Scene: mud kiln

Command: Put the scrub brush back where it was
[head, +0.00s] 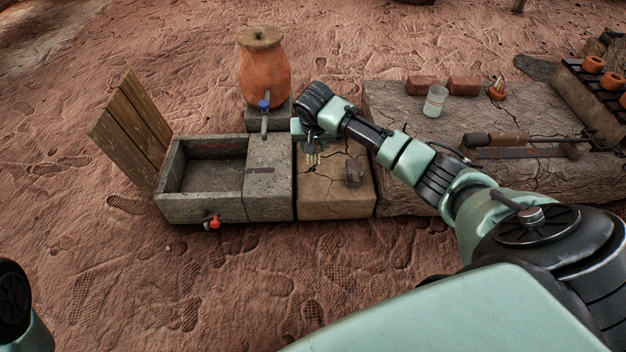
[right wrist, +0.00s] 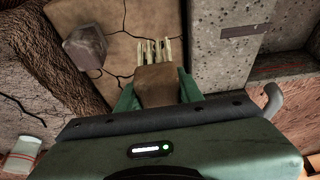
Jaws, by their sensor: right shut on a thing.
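My right gripper (head: 309,143) is shut on the scrub brush (head: 312,159), which has a brown body and pale bristles. In the right wrist view the green fingers (right wrist: 157,92) grip the sides of the brush (right wrist: 154,80), with its bristles pointing away from the gripper. The brush is over the cracked tan slab (head: 325,200) beside the stone sink; whether it touches the slab, I cannot tell. My left gripper is out of view.
The grey stone sink (head: 227,208) with an upright wooden board (head: 128,130) is left of the slab. A dark block (head: 353,173) sits on the slab's right side. An orange clay jar (head: 264,72) with a blue-handled tap stands behind. A stone bench (head: 395,185) with a cup (head: 435,101) is right.

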